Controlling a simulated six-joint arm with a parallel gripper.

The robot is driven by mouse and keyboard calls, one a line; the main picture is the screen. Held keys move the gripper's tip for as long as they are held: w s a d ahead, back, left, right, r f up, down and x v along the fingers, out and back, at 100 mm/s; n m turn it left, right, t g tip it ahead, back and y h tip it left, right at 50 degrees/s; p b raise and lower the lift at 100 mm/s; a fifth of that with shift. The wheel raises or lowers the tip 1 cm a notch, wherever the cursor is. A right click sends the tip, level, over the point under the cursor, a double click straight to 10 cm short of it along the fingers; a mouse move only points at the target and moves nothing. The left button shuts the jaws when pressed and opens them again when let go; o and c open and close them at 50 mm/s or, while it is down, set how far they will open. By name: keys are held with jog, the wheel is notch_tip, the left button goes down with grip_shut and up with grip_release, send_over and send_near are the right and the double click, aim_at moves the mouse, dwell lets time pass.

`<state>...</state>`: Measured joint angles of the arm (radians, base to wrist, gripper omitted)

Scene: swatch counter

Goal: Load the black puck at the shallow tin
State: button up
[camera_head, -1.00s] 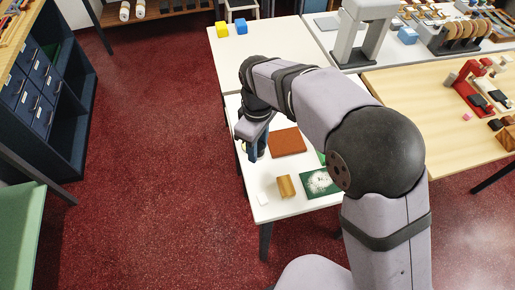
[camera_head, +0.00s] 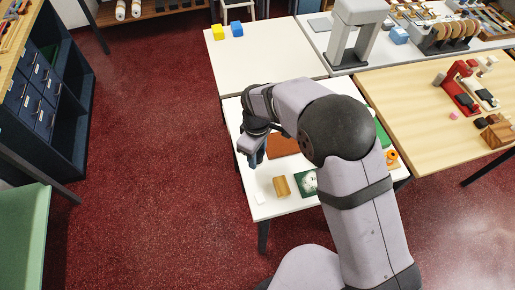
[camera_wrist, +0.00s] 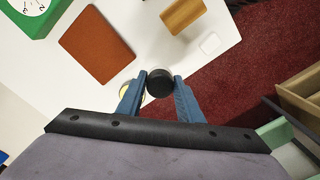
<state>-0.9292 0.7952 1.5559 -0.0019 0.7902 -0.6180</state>
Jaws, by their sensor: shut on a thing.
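The black puck (camera_wrist: 160,82) is between the two blue fingertips of my gripper (camera_wrist: 160,86) in the wrist view. The fingers are shut on its sides, and it shows against the white table and the red floor beyond the edge. A round pale-yellow thing (camera_wrist: 124,91) sits mostly behind the left finger; I cannot tell for sure whether it is the shallow tin. In the head view my gripper (camera_head: 256,158) points down over the left edge of the white table, and the puck cannot be made out there.
On the white table (camera_head: 240,188) lie a brown-orange pad (camera_head: 284,146), a wooden block (camera_head: 281,186), a small white piece (camera_head: 259,198) and a green-and-white patterned square (camera_head: 305,183). A green-framed clock (camera_wrist: 37,15) shows in the wrist view. Red floor is open to the left.

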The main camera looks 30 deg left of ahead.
jog(key=w+a, duration=0.1)
jog(key=a, duration=0.1)
jog(key=w+a, duration=0.2)
jog(key=shift+w+f, duration=0.15)
jog(key=shift+w+a+r, duration=0.85)
jog(key=shift+a+r, duration=0.2)
jog(key=shift+a, duration=0.1)
jog(key=shift+w+a+r, duration=0.2)
jog(key=shift+r, duration=0.3)
jog(key=shift+f+b, duration=1.85)
jog(key=shift+f, duration=1.15)
jog(key=shift+f+b, duration=0.3)
jog(key=shift+f, duration=0.25)
jog(key=shift+r, duration=0.1)
